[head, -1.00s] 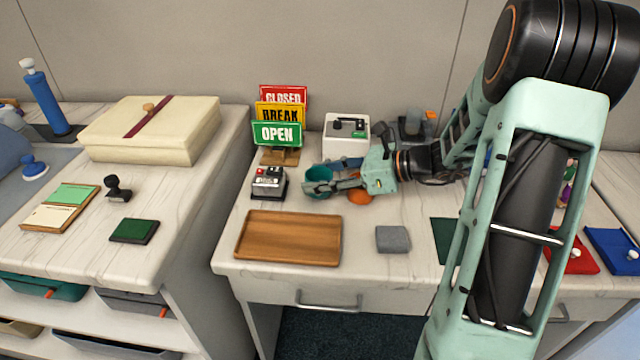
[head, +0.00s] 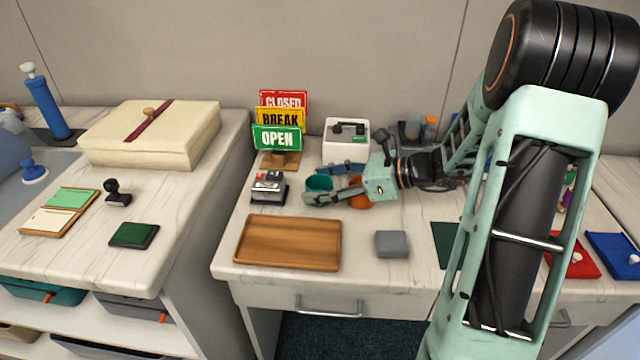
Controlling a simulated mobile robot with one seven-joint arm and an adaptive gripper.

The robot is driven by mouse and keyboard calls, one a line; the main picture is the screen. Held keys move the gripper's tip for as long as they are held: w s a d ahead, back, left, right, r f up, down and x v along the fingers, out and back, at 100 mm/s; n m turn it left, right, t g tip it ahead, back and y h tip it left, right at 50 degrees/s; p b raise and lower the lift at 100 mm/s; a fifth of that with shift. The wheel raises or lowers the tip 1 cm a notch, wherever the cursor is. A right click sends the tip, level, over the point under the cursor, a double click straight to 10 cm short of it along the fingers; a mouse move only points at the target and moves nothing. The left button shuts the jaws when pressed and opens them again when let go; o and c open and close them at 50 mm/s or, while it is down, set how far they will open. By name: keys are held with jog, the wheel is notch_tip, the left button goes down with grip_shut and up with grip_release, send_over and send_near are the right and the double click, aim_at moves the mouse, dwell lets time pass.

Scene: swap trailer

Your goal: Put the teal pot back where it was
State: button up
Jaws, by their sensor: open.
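The teal pot (head: 319,183) stands on the white desk, between the small red-buttoned device and the orange pot. My gripper (head: 322,184) is open, with one finger behind the teal pot and the other in front of it. The fingers hide part of the pot, and I cannot tell whether they touch it.
A wooden tray (head: 288,242) lies at the desk's front left, with a grey block (head: 392,244) to its right. The small device (head: 269,187), a sign stand (head: 279,157) and a white box (head: 345,139) stand close around the gripper. Bare desk lies between tray and block.

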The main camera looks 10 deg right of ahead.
jog(key=p+v, duration=0.3)
jog(key=v, duration=0.8)
jog(key=shift+s+d+r, duration=0.1)
jog(key=shift+d, duration=0.3)
